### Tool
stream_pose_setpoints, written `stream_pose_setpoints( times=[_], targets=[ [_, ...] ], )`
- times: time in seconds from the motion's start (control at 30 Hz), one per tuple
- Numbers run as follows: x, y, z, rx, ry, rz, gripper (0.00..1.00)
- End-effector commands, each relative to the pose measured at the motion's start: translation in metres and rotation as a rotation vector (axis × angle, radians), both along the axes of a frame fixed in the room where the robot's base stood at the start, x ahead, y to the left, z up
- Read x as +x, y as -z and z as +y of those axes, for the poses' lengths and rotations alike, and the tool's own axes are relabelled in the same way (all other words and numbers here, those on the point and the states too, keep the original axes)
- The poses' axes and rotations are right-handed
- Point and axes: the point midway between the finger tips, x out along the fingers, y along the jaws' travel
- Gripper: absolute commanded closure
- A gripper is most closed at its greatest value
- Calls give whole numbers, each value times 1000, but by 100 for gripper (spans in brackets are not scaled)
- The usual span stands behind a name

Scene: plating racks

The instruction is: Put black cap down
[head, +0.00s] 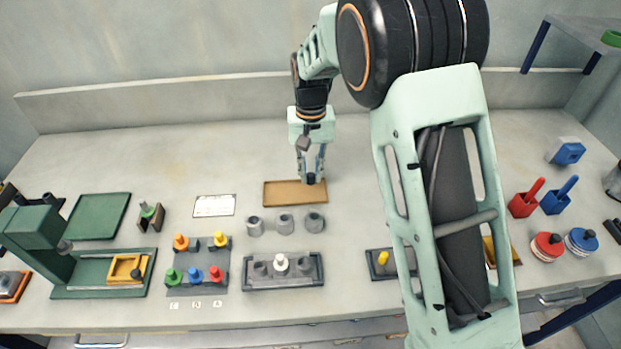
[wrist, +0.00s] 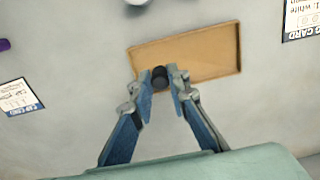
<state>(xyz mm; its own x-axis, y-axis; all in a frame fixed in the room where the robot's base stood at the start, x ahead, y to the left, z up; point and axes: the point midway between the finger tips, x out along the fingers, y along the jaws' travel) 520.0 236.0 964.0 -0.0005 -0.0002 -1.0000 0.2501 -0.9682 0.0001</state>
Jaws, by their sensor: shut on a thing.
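The black cap (wrist: 160,78) is a small dark cylinder held between my fingertips in the wrist view. My gripper (wrist: 163,82) is shut on it. In the head view my gripper (head: 311,178) points down over the right end of a shallow brown tray (head: 283,194). In the wrist view the cap overlaps the front edge of the tray (wrist: 205,60), which otherwise looks empty. I cannot tell whether the cap touches the tray or hangs just above it.
Several grey cups (head: 285,223) stand in front of the tray. A grey rack (head: 283,272) holds a white piece, and a board with coloured pegs (head: 197,275) is left of it. A white card (head: 214,206) lies left of the tray. The table behind the tray is clear.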

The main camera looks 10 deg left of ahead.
Motion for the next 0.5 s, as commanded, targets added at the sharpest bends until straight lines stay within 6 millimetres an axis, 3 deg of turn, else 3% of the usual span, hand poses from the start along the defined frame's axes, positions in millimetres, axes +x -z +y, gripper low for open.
stream_pose_setpoints(
  times=[0.17,0.4,0.5],
  targets=[
    [5,7,2,0,0,1,100],
    [6,38,2,-1,-1,2,100],
    [7,39,2,0,-1,-1,100]
  ],
)
